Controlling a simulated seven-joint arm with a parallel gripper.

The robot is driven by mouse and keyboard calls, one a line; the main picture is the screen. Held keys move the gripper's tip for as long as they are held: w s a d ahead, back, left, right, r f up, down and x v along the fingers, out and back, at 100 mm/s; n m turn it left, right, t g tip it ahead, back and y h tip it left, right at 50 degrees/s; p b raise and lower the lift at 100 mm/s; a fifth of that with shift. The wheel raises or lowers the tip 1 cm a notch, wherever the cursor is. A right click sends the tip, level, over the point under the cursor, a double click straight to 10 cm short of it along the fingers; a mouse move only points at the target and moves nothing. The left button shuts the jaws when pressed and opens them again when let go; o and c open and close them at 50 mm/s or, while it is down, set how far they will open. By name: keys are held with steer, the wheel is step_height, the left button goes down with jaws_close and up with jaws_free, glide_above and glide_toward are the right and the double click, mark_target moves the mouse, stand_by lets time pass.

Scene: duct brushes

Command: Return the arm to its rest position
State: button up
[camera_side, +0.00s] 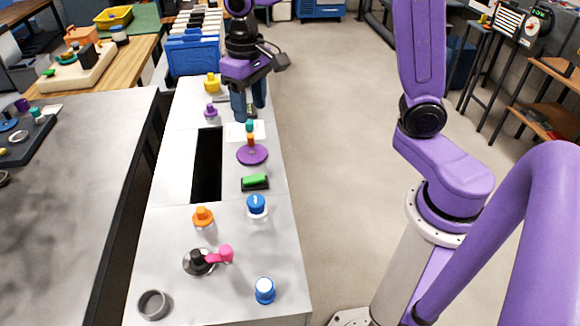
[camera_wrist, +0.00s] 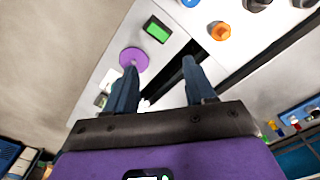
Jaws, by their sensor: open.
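My gripper (camera_side: 248,103) hangs over the far part of the long grey bench in the side view, its two dark blue fingers pointing down. In the wrist view my gripper (camera_wrist: 158,75) has its fingers spread apart with nothing between them. A purple disc with an orange and teal knob (camera_side: 252,154) stands on the bench just nearer than the fingers. The purple disc also shows in the wrist view (camera_wrist: 134,58), close to the left finger's tip. Whether the fingers touch anything on the bench cannot be told.
The bench has a dark slot (camera_side: 207,165). On it stand a green block (camera_side: 255,182), a blue knob (camera_side: 257,205), an orange knob (camera_side: 203,217), a pink-handled crank (camera_side: 220,255), a grey ring (camera_side: 153,305) and a yellow knob (camera_side: 212,83). A blue bin (camera_side: 193,53) stands behind. Open floor lies right.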

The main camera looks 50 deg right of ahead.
steer(key=s+d+f+n, duration=0.1)
steer(key=s+n, duration=0.4)
steer(key=s, duration=0.7)
steer(key=s+d+f+n, duration=0.2)
steer(key=s+n, duration=0.4)
steer(key=s, duration=0.7)
steer(key=shift+d+f+n, duration=0.2)
steer(key=shift+d+n, duration=0.1)
steer(key=shift+d, duration=0.15)
